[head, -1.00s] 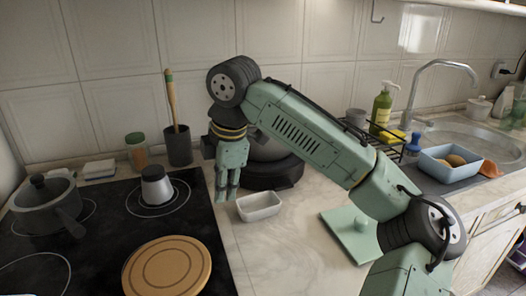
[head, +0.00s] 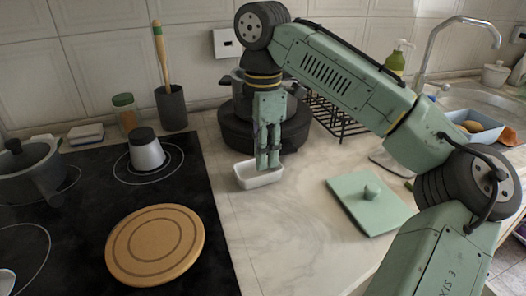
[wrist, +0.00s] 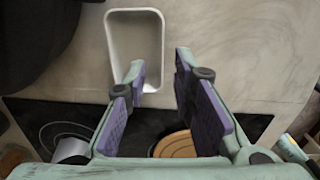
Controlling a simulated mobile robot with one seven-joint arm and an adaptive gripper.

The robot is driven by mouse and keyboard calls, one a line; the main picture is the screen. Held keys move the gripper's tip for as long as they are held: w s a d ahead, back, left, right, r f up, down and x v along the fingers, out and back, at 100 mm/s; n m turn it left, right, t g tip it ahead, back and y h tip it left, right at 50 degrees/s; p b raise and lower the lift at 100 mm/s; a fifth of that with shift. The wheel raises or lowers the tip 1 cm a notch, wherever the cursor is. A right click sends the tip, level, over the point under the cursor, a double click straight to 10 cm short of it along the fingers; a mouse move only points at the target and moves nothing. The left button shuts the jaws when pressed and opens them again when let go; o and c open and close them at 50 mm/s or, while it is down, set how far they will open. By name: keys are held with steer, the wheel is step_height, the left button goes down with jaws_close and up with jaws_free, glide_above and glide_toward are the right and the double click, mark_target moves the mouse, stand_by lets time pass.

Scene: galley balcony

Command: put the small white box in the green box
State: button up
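The small white box (head: 258,178) is an open, empty-looking rectangular dish on the marble counter, right of the stove. It also shows in the wrist view (wrist: 136,50), beyond the left fingertip. My gripper (head: 268,163) points down at the box, covering part of its right side in the head view. In the wrist view my gripper (wrist: 160,62) has its fingers apart with nothing between them. I cannot tell whether a finger touches the box. A pale green square piece with a knob (head: 368,201), like a lid, lies on the counter to the right. I see no open green box.
The black stove (head: 80,215) holds a round wooden board (head: 155,245), a grey pot (head: 28,172) and a moka-like pot (head: 146,150). A dark cooker (head: 237,130) stands behind my gripper. A blue box with food (head: 470,130) is by the sink. The front counter is clear.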

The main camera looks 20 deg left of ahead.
mark_target(263, 179)
steer(key=shift+f+b, duration=0.7)
steer(key=shift+f, duration=1.9)
steer(key=shift+c, duration=0.3)
jaws_close()
steer(key=shift+r, duration=0.15)
step_height(263, 179, up, 8)
steer(key=p, duration=0.9)
steer(key=shift+p, duration=0.35)
